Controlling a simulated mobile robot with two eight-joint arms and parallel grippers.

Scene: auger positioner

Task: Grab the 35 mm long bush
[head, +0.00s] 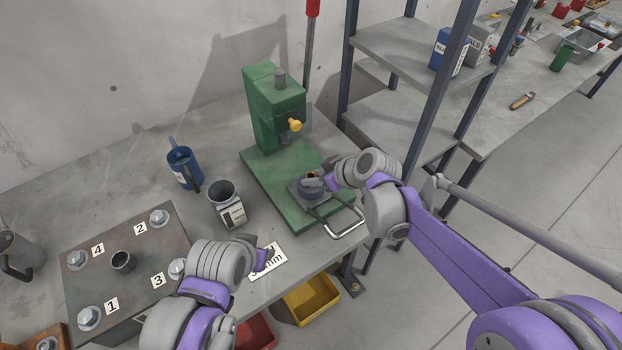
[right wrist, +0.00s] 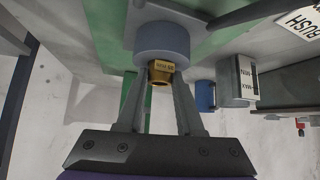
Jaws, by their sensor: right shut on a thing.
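The bush is a small brass cylinder with a dark, hard-to-read label band. It shows in the right wrist view (right wrist: 161,73) at the end of a grey round holder (right wrist: 162,40). In the head view the bush is a small brass spot, mostly hidden, above the holder on the green press's base (head: 268,192). My right gripper (head: 322,181) is at the holder; in the right wrist view its two fingers close on the bush from both sides. My left gripper (head: 268,256) is over a white card ending in "mm" (head: 268,266); its fingers are too unclear to judge.
A green press column (head: 274,105) with a yellow knob stands behind the holder. A bent metal handle (head: 345,222) is at the front. Shelving rises on the right.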

